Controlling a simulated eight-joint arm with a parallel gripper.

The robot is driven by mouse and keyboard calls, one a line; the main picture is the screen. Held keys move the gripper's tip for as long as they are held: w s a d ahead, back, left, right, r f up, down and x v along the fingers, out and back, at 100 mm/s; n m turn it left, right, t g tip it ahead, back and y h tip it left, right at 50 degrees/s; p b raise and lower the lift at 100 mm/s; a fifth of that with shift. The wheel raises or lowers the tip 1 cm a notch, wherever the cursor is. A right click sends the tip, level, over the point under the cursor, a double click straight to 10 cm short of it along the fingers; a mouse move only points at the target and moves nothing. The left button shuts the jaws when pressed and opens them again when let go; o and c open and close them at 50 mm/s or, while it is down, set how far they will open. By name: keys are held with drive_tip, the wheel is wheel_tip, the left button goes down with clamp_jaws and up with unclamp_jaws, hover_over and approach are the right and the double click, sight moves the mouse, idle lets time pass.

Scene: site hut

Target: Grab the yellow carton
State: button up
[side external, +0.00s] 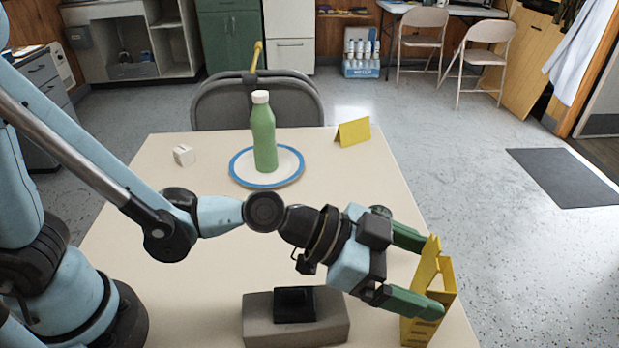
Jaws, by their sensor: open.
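A tall yellow object with cut-outs and slots (416,329) stands at the right front edge of the table; it is the likeliest yellow carton, though its form looks more like an open frame. My gripper (431,275) is open, its two green fingers pointing right at the object's upper part. The fingertips overlap the yellow object in the picture; I cannot tell whether they touch it or stand on both sides of it. A small yellow folded card (352,132) stands at the table's far right.
A green bottle (264,138) stands on a blue-rimmed plate (288,165) at the far middle. A grey block with a black piece on top (263,322) lies below my wrist. A small white cube (184,155) is at far left. The table (150,235) is clear at left.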

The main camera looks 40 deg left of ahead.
sight(449, 279)
drive_tip(key=shift+w+x, duration=0.25)
drive_tip(key=shift+x, duration=2.3)
drive_tip(key=shift+a, duration=0.1)
drive_tip(key=c, duration=1.5)
drive_tip(key=shift+r, duration=0.1)
drive_tip(key=shift+c, duration=0.6)
drive_tip(key=shift+r, duration=0.1)
